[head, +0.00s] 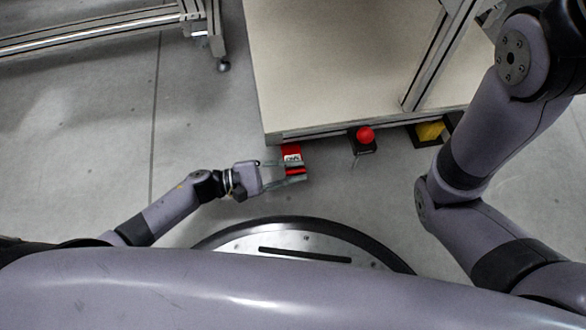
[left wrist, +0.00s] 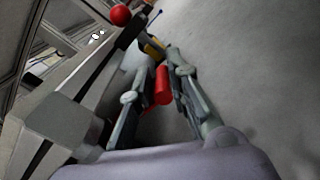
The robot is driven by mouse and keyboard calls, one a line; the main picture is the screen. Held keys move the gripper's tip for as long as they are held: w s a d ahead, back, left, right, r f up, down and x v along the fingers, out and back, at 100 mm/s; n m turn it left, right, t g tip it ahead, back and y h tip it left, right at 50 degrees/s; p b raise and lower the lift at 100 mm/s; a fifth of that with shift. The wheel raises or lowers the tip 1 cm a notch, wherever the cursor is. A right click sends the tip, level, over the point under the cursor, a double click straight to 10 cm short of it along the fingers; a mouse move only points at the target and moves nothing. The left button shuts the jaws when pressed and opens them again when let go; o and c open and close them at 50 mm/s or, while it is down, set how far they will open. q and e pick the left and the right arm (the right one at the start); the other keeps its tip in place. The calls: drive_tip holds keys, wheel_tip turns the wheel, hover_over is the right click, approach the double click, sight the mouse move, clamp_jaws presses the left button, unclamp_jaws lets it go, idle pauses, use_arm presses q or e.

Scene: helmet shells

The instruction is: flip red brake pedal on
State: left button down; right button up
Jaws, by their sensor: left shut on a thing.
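The red brake pedal (head: 292,151), with a white label on its top, is at the front edge of the pale table in the head view. My left gripper (head: 294,170) reaches it from the left, with one finger on each side of its red front part. The gripper is shut on that part. In the left wrist view the red part of the pedal (left wrist: 163,86) sits between the two fingers, and its rest is hidden behind the left finger. My right arm shows at the right of the head view, but its gripper is not in view.
A red round button on a dark box (head: 365,136) is right of the pedal along the table edge (head: 320,132). A yellow and black thing (head: 430,131) is further right. A metal frame stands at the upper left. The grey floor at the left is clear.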

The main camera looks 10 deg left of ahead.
use_arm(q)
drive_tip(key=shift+s+f, duration=0.15)
drive_tip(key=shift+f, duration=0.1)
drive_tip(key=shift+f, duration=0.15)
wheel_tip(320, 180, down, 2)
drive_tip(key=m+b, duration=0.2)
drive_tip(key=b, duration=0.2)
drive_tip(key=shift+f, duration=0.2)
drive_tip(key=shift+w+a+m, duration=0.1)
drive_tip(key=shift+w+m, duration=0.15)
drive_tip(key=shift+m, duration=0.45)
drive_tip(key=shift+f+m, duration=0.25)
drive_tip(key=shift+m, duration=0.15)
drive_tip(key=c, duration=1.6)
unclamp_jaws()
drive_tip(key=shift+r, duration=0.1)
drive_tip(key=shift+c, duration=0.2)
drive_tip(key=shift+o, duration=0.2)
drive_tip(key=shift+w+r, duration=0.1)
drive_tip(key=shift+a, duration=0.1)
